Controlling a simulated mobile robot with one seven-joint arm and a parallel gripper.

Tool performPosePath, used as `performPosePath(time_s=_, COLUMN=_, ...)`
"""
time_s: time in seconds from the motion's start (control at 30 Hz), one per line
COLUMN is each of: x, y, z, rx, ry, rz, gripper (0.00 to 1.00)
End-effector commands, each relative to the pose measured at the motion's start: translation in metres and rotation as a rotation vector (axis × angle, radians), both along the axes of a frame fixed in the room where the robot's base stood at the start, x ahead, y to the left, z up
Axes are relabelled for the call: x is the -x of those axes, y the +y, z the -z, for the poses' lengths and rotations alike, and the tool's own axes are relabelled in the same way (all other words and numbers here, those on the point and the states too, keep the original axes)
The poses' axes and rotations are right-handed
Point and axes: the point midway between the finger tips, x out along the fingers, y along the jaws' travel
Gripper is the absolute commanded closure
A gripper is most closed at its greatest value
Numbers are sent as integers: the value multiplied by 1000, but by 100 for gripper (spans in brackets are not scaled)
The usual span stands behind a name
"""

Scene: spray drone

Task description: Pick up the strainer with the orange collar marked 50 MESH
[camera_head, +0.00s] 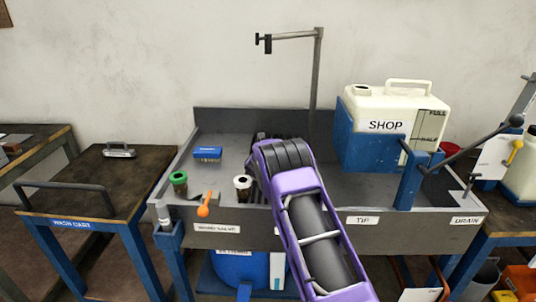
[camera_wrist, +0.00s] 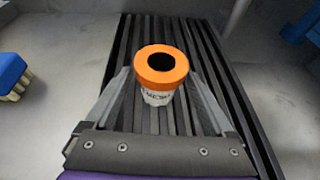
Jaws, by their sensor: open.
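The strainer with the orange collar (camera_wrist: 161,64) stands upright in the middle of the wrist view. Its dark opening faces up, and the white label below the collar is only partly legible, with letters like "MESH". My gripper (camera_wrist: 158,82) is open, with one finger on each side of the strainer. I cannot tell whether either finger touches it. In the head view my purple arm hides this strainer and the gripper. A strainer with a green collar (camera_head: 180,178) and one with a white collar (camera_head: 242,182) stand at the left of the grey sink bench (camera_head: 222,137).
A black ribbed rack (camera_wrist: 125,62) lies beneath the orange-collared strainer. A blue brush (camera_head: 207,153) lies behind the other strainers. An orange-headed tool (camera_head: 204,206) is at the front edge. A white SHOP tank (camera_head: 395,110) in a blue frame and a tall post (camera_head: 316,80) stand right and behind.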

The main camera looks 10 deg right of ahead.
Motion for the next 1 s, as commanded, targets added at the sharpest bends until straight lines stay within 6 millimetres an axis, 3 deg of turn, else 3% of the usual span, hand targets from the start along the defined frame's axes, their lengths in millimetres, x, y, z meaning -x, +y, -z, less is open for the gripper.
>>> performPosePath(time_s=0.43, x=-9, y=-2, z=4, rx=1, ry=0, rz=-3, gripper=14)
performPosePath(time_s=0.9, x=-9, y=-2, z=4, rx=0, ry=-1, rz=-2, gripper=98)
performPosePath(time_s=1.0, x=-9, y=-2, z=3, rx=0, ry=-1, rz=-2, gripper=100)
